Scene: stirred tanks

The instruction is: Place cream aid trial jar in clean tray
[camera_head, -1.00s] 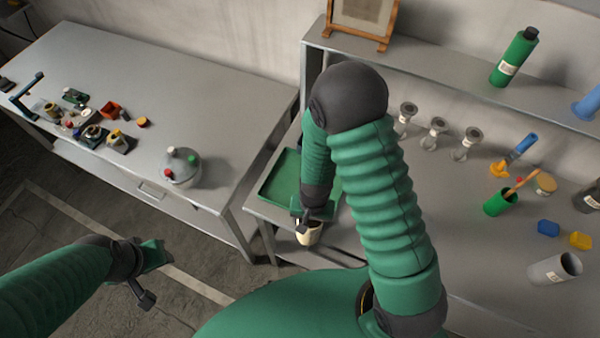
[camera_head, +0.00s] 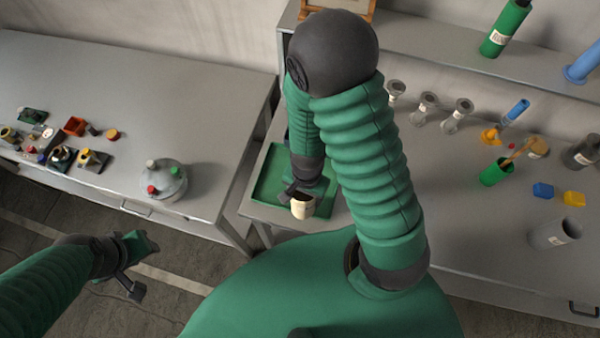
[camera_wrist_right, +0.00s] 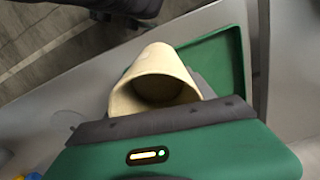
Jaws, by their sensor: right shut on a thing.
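The cream jar (camera_head: 301,208) is held by my right gripper (camera_head: 299,193), which is shut on it. In the right wrist view the jar (camera_wrist_right: 150,82) shows its open mouth and tapered cream wall, with the gripper's dark edge below it. The green tray (camera_head: 263,190) lies on the bench end beneath my right arm, and the jar is over its front edge in the head view. I cannot tell whether the jar touches the tray. The tray also shows in the right wrist view (camera_wrist_right: 232,50). My left gripper (camera_head: 142,265) is open and empty over the floor.
A round flask (camera_head: 166,182) with coloured caps stands on the left table, with several small items (camera_head: 62,145) farther left. Several glass vessels (camera_head: 425,108), a green cup (camera_head: 496,173) and a grey beaker (camera_head: 555,234) stand on the right bench. A gap separates the tables.

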